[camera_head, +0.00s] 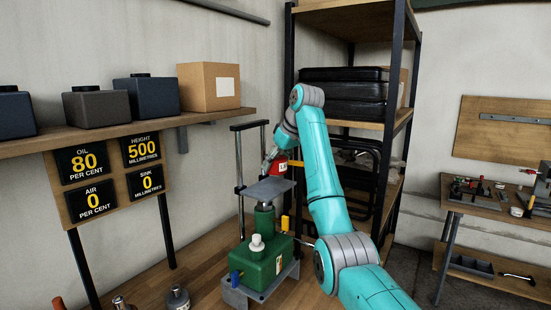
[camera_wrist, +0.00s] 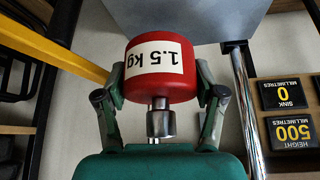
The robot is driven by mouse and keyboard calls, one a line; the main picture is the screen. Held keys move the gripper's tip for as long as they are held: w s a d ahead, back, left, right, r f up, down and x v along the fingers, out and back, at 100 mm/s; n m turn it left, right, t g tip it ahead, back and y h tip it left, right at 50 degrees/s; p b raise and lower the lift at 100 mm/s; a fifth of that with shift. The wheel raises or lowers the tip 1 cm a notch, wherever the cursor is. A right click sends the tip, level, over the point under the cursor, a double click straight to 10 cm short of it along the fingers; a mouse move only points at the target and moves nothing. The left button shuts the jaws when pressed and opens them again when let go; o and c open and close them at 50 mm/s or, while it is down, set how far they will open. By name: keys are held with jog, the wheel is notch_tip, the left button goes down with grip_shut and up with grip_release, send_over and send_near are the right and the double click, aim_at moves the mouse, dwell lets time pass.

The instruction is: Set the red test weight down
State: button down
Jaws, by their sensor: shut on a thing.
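The red test weight (camera_head: 279,168) is a short cylinder with a metal neck and a white label. In the wrist view the weight (camera_wrist: 180,92) appears upside down and its label reads 1.5 kg. My gripper (camera_wrist: 160,88) is shut on it, with one finger on each side. In the head view my gripper (camera_head: 269,160) and the weight are over the grey top plate (camera_head: 263,191) of the green jack (camera_head: 262,262). The plate (camera_wrist: 190,15) also shows beyond the weight in the wrist view. I cannot tell whether they touch.
A display board (camera_head: 112,178) reads oil 80 per cent, height 500 millimetres, air 0 and sink 0. A black shelf rack (camera_head: 398,90) stands close behind my arm. Other weights (camera_head: 178,297) stand low at the left. A workbench (camera_head: 490,203) with tools is at the right.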

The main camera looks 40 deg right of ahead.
aim_at(276, 173)
jog(key=shift+f, duration=1.5)
jog(key=shift+f, duration=0.1)
jog(key=shift+c, duration=0.6)
grip_release()
jog(key=shift+f, duration=0.2)
